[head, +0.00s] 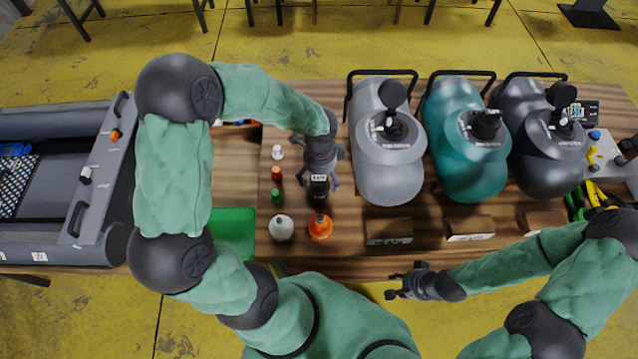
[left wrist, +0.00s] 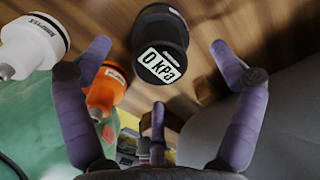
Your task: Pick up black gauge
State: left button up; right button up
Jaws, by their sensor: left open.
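The black gauge (head: 319,187) stands on the wooden table in the head view, just below my left gripper (head: 319,180). In the left wrist view the gauge (left wrist: 161,45) shows its white "0 kPa" label. My left gripper (left wrist: 158,60) is open, with its purple fingers spread on either side of the gauge in that view. I see no clear contact between fingers and gauge. My right gripper (head: 396,285) is empty in front of the table's near edge; its finger opening is too small to tell.
A white valve piece (head: 281,228) and an orange one (head: 320,229) stand in front of the gauge. A green mat (head: 233,230) lies at the left.

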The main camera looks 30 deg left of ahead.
pick_arm(q)
jog(key=f, duration=0.1)
jog(key=f+b, duration=0.1)
jog(key=f, duration=0.3)
jog(key=shift+a+b, duration=0.3)
jog(key=shift+b, duration=0.1)
jog(key=shift+r, duration=0.1)
jog(key=c, duration=1.3)
